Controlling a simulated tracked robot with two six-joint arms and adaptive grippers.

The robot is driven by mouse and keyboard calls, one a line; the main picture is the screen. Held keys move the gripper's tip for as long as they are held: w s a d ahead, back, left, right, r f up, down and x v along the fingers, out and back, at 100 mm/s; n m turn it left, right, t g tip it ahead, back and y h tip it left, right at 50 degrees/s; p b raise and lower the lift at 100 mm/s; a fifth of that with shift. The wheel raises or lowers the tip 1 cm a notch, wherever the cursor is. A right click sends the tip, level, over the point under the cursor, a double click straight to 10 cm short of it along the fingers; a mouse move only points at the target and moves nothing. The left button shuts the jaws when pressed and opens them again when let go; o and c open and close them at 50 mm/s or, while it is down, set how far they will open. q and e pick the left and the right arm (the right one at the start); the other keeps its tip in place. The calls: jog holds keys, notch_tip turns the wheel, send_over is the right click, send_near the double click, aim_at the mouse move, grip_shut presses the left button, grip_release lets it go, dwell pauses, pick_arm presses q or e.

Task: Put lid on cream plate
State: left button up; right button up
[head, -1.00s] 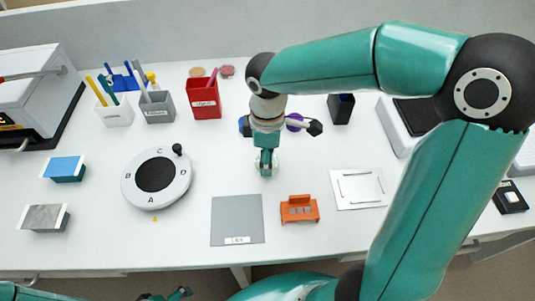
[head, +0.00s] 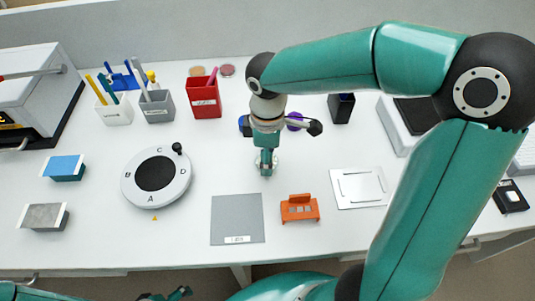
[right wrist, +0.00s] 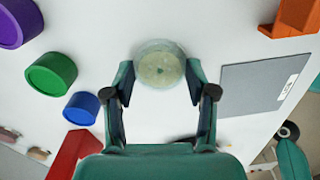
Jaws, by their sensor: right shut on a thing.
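My right gripper (head: 265,168) is low over the bench, behind the grey mat. In the right wrist view, its fingers (right wrist: 160,80) are shut on a clear round lid (right wrist: 160,46). A cream disc, apparently the cream plate (right wrist: 158,72), shows through the lid with a small green mark at its middle. I cannot tell whether lid and plate touch. In the head view the gripper mostly hides both. My left gripper (head: 182,293) barely shows at the bottom edge; its jaws are unclear.
A grey mat (head: 237,215) and orange rack (head: 300,208) lie in front. Blue (right wrist: 82,108), green (right wrist: 50,74) and purple (right wrist: 22,20) cylinders stand behind the gripper, near a red box (head: 204,98). A round dial (head: 155,177) is at left. Two other dishes (head: 197,71) lie at the back.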

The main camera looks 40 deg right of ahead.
jog(key=o, duration=0.8)
jog(key=shift+o, duration=0.2)
